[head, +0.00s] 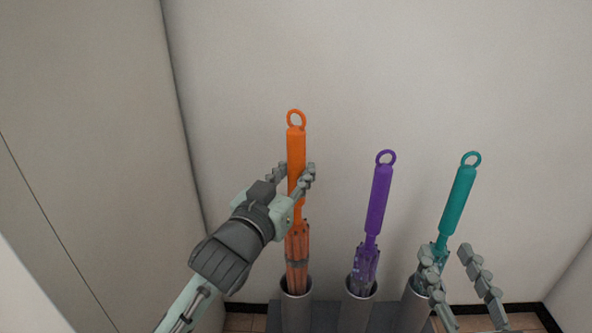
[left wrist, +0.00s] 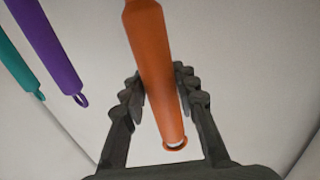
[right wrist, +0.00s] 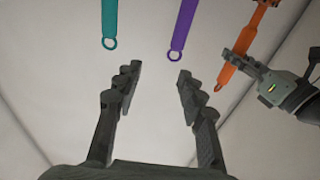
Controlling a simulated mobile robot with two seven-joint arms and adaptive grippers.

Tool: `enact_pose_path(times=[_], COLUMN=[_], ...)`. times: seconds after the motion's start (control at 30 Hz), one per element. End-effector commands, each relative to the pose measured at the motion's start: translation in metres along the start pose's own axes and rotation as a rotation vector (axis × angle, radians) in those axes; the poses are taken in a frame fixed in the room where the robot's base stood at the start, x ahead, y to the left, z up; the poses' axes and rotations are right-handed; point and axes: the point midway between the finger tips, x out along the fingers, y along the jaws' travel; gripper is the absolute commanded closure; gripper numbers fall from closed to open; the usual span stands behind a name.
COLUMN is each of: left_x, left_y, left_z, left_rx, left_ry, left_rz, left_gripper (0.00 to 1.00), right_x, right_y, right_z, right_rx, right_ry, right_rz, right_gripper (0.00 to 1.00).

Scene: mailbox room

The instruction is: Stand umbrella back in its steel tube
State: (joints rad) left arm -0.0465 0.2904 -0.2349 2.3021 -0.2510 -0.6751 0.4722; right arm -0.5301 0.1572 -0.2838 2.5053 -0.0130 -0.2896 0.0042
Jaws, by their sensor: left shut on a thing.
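The orange umbrella (head: 297,158) stands upright, its lower end inside the mouth of the left steel tube (head: 297,310). How deep it sits is hidden by the tube wall. My left gripper (head: 292,177) is shut on the umbrella's handle, below the ring at its top. In the left wrist view the orange handle (left wrist: 158,70) runs between the fingers of my left gripper (left wrist: 158,95). My right gripper (head: 452,255) is open and empty, in front of the teal umbrella in the head view. The right wrist view shows its fingers (right wrist: 158,85) apart with nothing between them.
A purple umbrella (head: 377,200) stands in the middle tube (head: 360,305). A teal umbrella (head: 459,200) stands in the right tube (head: 414,308), partly behind my right gripper. The tubes stand close together by the back wall (head: 400,80). A side wall (head: 90,130) is at the left.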

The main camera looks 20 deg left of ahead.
Motion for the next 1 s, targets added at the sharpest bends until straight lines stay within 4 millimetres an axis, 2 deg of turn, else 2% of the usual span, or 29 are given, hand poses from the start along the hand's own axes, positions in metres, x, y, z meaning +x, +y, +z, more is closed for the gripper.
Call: enact_pose_path(times=[0.27, 0.63, 1.0], left_x=[0.0, 0.0, 0.0], left_y=[0.0, 0.0, 0.0], left_z=[0.009, 0.03, 0.037], left_rx=[0.0, -0.001, -0.001], left_ry=[0.002, 0.002, 0.003], left_rz=[0.0, 0.0, 0.0], left_gripper=[1.0, 1.0, 1.0], right_x=[-0.002, -0.009, -0.015], right_y=[-0.011, -0.013, -0.013], right_z=[-0.027, -0.065, -0.08], right_rx=[0.025, 0.036, 0.041], right_ry=[0.138, 0.365, 0.452], right_rz=[-0.021, -0.024, -0.025], right_gripper=[0.6, 0.6, 0.6])
